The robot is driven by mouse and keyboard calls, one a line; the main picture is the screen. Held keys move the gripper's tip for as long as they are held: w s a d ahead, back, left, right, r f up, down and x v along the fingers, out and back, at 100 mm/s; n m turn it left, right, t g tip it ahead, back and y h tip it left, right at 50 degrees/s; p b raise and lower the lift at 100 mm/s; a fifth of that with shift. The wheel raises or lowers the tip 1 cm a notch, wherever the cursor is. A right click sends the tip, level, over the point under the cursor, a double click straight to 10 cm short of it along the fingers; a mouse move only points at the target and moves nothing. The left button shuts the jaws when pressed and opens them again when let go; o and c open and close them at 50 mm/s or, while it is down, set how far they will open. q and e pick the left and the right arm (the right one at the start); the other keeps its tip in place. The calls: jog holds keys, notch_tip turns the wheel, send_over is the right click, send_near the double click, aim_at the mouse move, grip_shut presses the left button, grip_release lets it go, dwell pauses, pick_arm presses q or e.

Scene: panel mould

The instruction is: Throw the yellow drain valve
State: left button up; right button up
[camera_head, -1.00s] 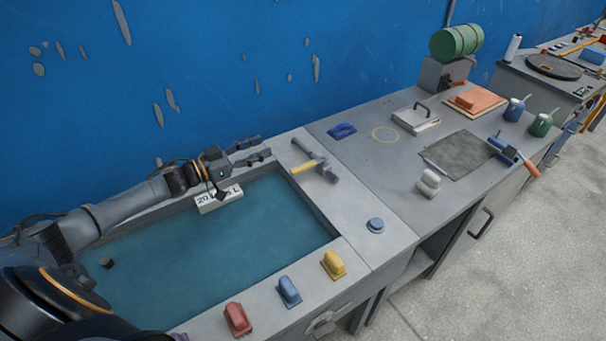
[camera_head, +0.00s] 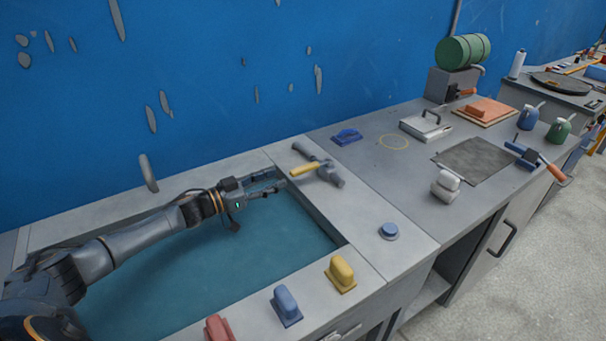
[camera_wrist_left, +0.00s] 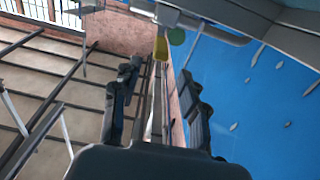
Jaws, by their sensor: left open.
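A grey fitting (camera_head: 327,172) with a yellow lever (camera_head: 304,169) lies on the back right corner of the water basin's rim; it looks like the yellow drain valve. The lever points left, towards my left gripper (camera_head: 272,181), which is open and empty over the water, a little left of the lever and apart from it. In the left wrist view, my left gripper's fingers (camera_wrist_left: 157,80) are spread, with a yellow piece (camera_wrist_left: 160,48) ahead between them, probably the lever. My right gripper is not in view.
Yellow (camera_head: 341,274), blue (camera_head: 286,305) and red (camera_head: 218,329) handled blocks stand on the basin's front rim. A blue round knob (camera_head: 388,231) is at right. The blue wall (camera_head: 220,70) rises behind the basin. The bench holds tools and a green drum (camera_head: 462,50).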

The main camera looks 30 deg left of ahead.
aim_at(290, 174)
pick_arm(q)
jog(key=b+x, duration=0.3)
jog(key=x, duration=0.5)
jog(key=shift+w+d+f, duration=0.1)
jog(key=shift+w+d, duration=0.1)
jog(key=shift+w, duration=0.15)
jog(key=shift+w+d, duration=0.35)
jog(key=shift+w, duration=0.2)
jog(key=shift+c, duration=0.5)
grip_shut()
